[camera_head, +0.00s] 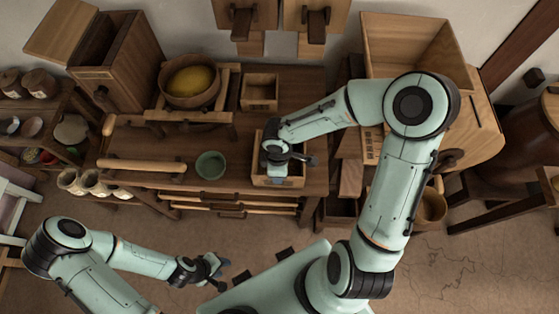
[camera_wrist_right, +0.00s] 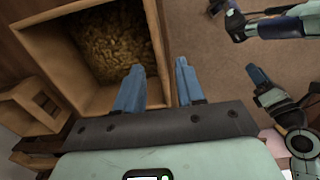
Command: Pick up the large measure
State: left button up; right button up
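The large measure looks to be the open square wooden box (camera_head: 279,182) at the front of the bench, largely covered by my right arm in the head view. In the right wrist view the box (camera_wrist_right: 158,48) holds brown grain-like stuff. My right gripper (camera_wrist_right: 158,84) is open, its blue fingers apart on either side of one box wall; I cannot tell whether they touch it. My left gripper (camera_head: 220,273) is open and empty over the floor in front of the bench.
A smaller wooden box (camera_head: 260,92) stands behind. A green bowl (camera_head: 210,165) is left of the large box. A wooden bowl with yellow contents (camera_head: 191,82) sits at the back left. A big wooden bin (camera_head: 410,45) stands at the back right. Floor in front is mostly free.

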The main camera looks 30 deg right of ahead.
notch_tip(320, 180, down, 5)
jog(key=shift+r+b, duration=0.1)
jog(key=shift+b, duration=0.4)
grip_shut()
jog(key=shift+w+r, duration=0.1)
